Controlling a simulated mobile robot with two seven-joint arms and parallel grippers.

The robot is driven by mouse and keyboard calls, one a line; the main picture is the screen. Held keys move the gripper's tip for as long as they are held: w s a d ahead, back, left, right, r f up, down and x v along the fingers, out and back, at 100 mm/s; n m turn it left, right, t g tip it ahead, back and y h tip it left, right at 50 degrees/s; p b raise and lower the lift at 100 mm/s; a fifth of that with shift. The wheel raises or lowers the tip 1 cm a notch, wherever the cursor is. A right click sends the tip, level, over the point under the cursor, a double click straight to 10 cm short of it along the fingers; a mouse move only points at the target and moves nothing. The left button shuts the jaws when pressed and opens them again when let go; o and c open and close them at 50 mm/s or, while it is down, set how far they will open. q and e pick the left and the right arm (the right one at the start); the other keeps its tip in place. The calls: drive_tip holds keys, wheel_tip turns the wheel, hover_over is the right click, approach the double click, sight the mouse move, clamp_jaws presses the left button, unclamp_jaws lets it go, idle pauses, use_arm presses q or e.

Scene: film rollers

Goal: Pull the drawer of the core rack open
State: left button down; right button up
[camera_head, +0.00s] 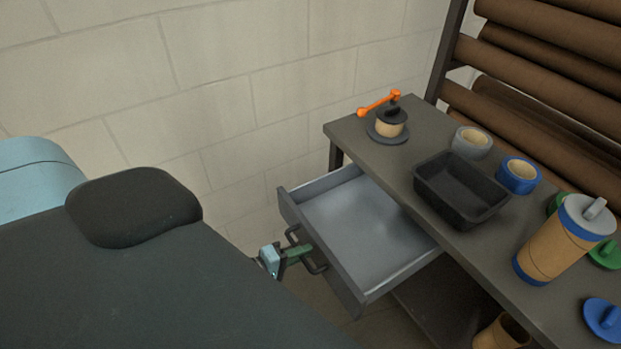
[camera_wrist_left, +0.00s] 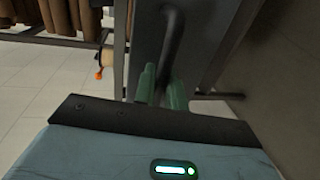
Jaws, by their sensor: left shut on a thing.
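The grey drawer (camera_head: 365,225) of the core rack stands pulled out under the dark worktop (camera_head: 350,130), and its inside looks empty. The dark bar handle (camera_head: 313,264) is on its front panel; it also shows in the left wrist view (camera_wrist_left: 172,38). My left gripper (camera_head: 297,253) is at the drawer front, its green fingers shut on the handle. In the left wrist view the fingers (camera_wrist_left: 163,88) lie on either side of the handle bar. My left arm covers the lower left of the head view. My right gripper is in neither view.
On the worktop are a black tray (camera_head: 430,200), grey and blue tape rolls (camera_head: 519,175), a small orange-handled device (camera_head: 388,122) and a tan canister (camera_head: 553,245). Brown rolls (camera_head: 545,60) hang behind. A block wall (camera_head: 230,90) stands beyond the drawer.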

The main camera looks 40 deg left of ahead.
use_arm(q)
drive_tip(key=shift+v, duration=0.8)
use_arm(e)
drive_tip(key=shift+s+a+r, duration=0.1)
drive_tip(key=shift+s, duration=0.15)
use_arm(q)
drive_tip(key=shift+f, duration=0.1)
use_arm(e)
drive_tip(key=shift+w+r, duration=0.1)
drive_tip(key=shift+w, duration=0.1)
use_arm(q)
drive_tip(key=c, duration=1.5)
unclamp_jaws()
drive_tip(key=shift+c, duration=0.2)
drive_tip(key=v, duration=0.7)
drive_tip(key=shift+s, duration=0.35)
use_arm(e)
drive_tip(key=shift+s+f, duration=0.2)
use_arm(q)
drive_tip(key=shift+a, duration=0.15)
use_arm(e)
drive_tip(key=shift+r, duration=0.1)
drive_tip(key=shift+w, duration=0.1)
